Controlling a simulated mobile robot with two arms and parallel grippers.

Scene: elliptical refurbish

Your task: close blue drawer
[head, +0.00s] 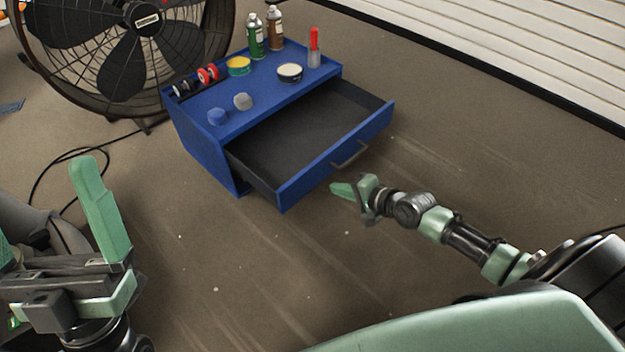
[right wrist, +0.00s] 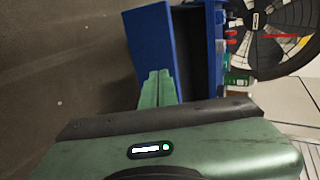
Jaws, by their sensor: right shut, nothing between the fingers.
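The blue drawer (head: 340,158) is pulled well out of the blue cabinet (head: 205,155) and its dark inside looks empty.
On the cabinet top stand a green bottle (head: 255,37), a brown bottle (head: 274,28), a red-capped tool (head: 314,48), tins and small knobs. A large fan (head: 125,50) stands behind at the left, its cable on the floor. Floor in front is clear.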

